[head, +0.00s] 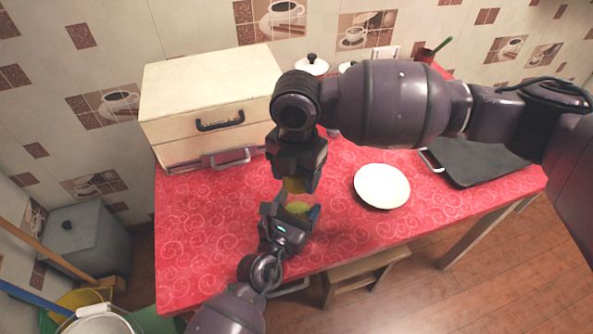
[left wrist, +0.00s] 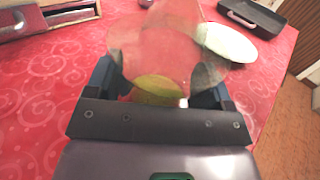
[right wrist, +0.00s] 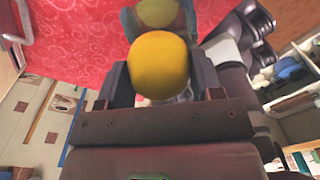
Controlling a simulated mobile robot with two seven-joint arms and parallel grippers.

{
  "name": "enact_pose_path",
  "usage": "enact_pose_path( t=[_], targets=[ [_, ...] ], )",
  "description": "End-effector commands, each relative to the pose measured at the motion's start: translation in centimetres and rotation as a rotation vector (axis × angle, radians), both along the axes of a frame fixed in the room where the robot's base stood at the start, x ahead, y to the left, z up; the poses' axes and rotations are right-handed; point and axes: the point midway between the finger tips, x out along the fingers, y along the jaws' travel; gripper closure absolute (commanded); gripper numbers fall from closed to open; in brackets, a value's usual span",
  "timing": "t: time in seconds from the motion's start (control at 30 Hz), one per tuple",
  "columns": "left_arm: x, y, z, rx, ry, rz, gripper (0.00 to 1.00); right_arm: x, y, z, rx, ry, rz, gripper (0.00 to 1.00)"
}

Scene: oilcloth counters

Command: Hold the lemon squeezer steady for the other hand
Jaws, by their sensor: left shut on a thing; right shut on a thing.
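The lemon squeezer (head: 298,208) is a small yellow-green piece low over the red counter. My left gripper (head: 287,213) is shut on it; the squeezer also shows between the fingers in the left wrist view (left wrist: 158,88). A yellow rounded lemon (right wrist: 160,66) sits between the fingers of my right gripper (right wrist: 160,85), which is shut on it. In the head view the right gripper (head: 296,182) points down from above, with the lemon (head: 293,186) just above the squeezer. A gap shows between them there. A see-through pinkish shape fills part of the left wrist view; I cannot tell what it is.
A white plate (head: 382,187) lies right of the grippers, and a dark tray (head: 482,163) farther right. A cream wooden box (head: 205,95) with handles stands at the back left. A lidded pot (head: 312,65) is behind my right arm. The counter's (head: 200,235) front left is clear.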

Motion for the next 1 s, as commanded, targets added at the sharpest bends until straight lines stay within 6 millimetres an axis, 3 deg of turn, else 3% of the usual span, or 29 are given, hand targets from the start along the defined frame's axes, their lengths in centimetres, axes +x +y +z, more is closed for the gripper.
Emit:
enact_pose_path(
  t=[0.7,1.0],
  targets=[
    [0.0,0.0,0.0,0.0,0.0,0.0,0.56,0.0,0.0,-1.8,0.0,0.001,0.0,0.59],
    [0.0,0.0,0.0,0.0,0.0,0.0,0.56,0.0,0.0,-1.6,0.0,0.0,0.0,0.59]
  ],
)
